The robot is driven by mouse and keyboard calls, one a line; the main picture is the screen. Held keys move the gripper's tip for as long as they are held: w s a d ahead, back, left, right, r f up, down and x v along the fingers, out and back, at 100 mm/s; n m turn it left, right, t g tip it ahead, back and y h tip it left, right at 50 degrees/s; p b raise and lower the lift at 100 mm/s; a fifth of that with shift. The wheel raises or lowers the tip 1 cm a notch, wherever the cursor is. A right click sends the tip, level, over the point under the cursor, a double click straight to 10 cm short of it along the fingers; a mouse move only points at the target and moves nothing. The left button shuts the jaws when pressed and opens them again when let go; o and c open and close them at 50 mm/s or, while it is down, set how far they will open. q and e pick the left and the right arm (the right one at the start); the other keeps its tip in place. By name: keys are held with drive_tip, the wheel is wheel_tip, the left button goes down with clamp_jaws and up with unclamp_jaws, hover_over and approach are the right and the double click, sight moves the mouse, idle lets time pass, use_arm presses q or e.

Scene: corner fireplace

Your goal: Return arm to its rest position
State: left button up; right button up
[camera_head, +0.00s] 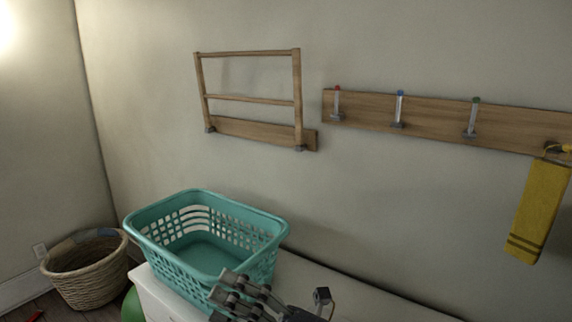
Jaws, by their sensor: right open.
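My right gripper (268,298) is at the bottom centre of the head view, in front of the lower right corner of a teal laundry basket (262,213). Its fingers are open, and I see nothing between them. Part of the gripper is cut off by the bottom edge of the picture. I cannot tell whether it touches the basket. The teal basket looks empty and stands on a white surface (350,291). My left gripper is not in the picture.
A wooden rack (249,99) and a hook board (432,112) are on the wall. A yellow towel (538,212) hangs at the board's right end. A wicker basket (97,287) stands on the floor at left. A green thing (132,305) shows beside the white surface.

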drive_tip(key=w+d+f+m+t+h, duration=0.2)
drive_tip(key=w+d+m+t+h, duration=0.2)
drive_tip(key=d+m+t+h, duration=0.6)
drive_tip(key=w+d+f+m+t+h, duration=0.2)
drive_tip(key=w+d+m+t+h, duration=0.4)
drive_tip(key=m, duration=0.7)
drive_tip(key=s+d+f+m+g+h, duration=0.3)
drive_tip(key=d+f+m+g, duration=0.15)
drive_tip(key=f, duration=0.35)
drive_tip(key=s+d+f+m+g+h, duration=0.2)
drive_tip(key=s+d+f+m+g, duration=0.15)
drive_tip(key=d+f, duration=0.3)
drive_tip(key=s+d+f+m+g, duration=0.1)
drive_tip(key=s+f+m+g, duration=0.1)
drive_tip(key=s+f+g, duration=0.55)
drive_tip(key=s+d+f+m+g, duration=0.25)
drive_tip(key=s+f, duration=0.65)
drive_tip(key=s, duration=0.6)
wheel_tip(320, 180, down, 25)
drive_tip(key=a+g, duration=0.1)
drive_tip(key=s+d+f+n+g+b, duration=0.1)
drive_tip(key=s+d+f, duration=0.2)
drive_tip(key=s+f, duration=1.4)
drive_tip(key=shift+s+f+g, duration=0.3)
drive_tip(key=shift+f, duration=0.1)
